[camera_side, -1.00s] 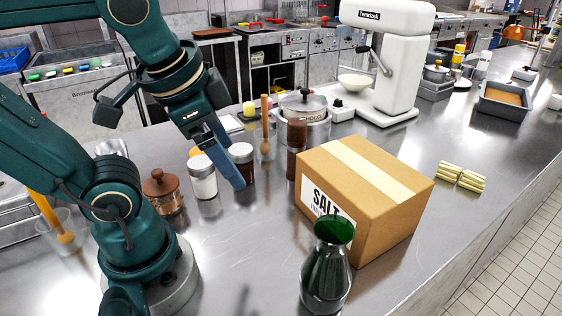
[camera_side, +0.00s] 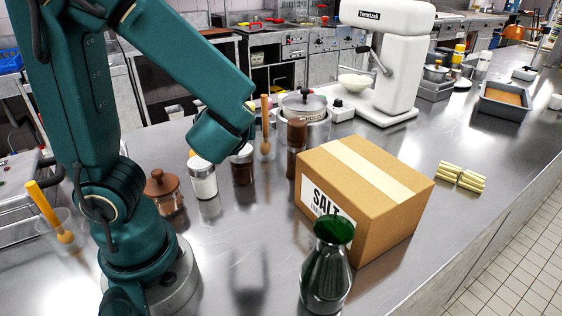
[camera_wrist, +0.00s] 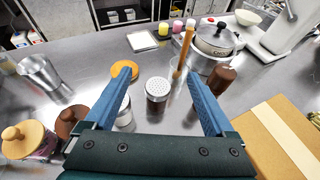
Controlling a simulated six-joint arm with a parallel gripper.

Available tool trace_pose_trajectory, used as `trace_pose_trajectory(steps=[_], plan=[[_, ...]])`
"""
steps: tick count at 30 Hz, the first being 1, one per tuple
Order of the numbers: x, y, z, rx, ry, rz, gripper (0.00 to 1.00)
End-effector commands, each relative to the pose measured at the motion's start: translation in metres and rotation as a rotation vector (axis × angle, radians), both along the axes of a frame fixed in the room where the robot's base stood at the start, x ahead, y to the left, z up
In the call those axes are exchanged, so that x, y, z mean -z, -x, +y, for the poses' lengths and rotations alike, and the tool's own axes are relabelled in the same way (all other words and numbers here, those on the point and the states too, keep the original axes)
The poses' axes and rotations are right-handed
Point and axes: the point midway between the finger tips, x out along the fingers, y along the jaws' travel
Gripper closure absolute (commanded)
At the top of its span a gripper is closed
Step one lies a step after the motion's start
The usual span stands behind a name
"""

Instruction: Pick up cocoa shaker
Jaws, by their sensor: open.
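The cocoa shaker (camera_side: 243,168) is a small clear jar with dark brown contents, standing upright on the steel counter. In the wrist view the cocoa shaker (camera_wrist: 157,95) shows its perforated metal lid, between and beyond the two blue fingers. My gripper (camera_wrist: 159,78) is open and empty, with the fingers spread on either side of the shaker in that picture. I cannot tell its exact height above the counter. In the side view my arm's end covers the fingers and sits just above and left of the shaker's lid.
A white-filled shaker (camera_side: 204,180) stands close left of the cocoa. A tall brown mill (camera_side: 296,146), a glass with a wooden tool (camera_side: 265,140) and a salt carton (camera_side: 372,205) stand to the right. A green bottle (camera_side: 327,270) is in front.

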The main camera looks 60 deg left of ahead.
Motion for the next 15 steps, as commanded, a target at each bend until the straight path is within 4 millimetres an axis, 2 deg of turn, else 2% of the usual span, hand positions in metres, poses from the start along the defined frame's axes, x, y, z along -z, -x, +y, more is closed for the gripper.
trace_pose_trajectory(steps=[12,15], plan=[[0.075,0.002,0.0,0.0,-0.005,0.013,0.11],[0.089,0.001,0.0,0.0,-0.001,0.008,0.11]])
